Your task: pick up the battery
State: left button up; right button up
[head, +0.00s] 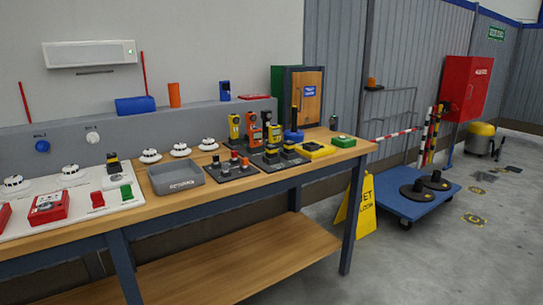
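Several small black-and-yellow blocks that look like battery packs are on the workbench (225,200) in the head view. One block (113,164) stands alone at the back edge of the white board, left of the grey bin. Others, such as this block (271,154), sit on a dark base at the right, in front of upright orange and yellow handheld devices (253,131). I cannot tell which one is the task's battery. The open grey bin (163,190) has a label too small to read and looks empty. Neither of my grippers is in view.
The white board (75,215) holds red call points and white round detectors. A dark rack (219,176) with small red-topped pieces stands right of the bin. A yellow wet-floor sign (366,212) and a blue trolley (400,207) stand right of the bench. The bench's front strip is clear.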

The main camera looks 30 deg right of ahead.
aim_at(270, 150)
jog(key=z, duration=1.5)
jog(key=i, duration=1.2)
jog(key=u, duration=0.1)
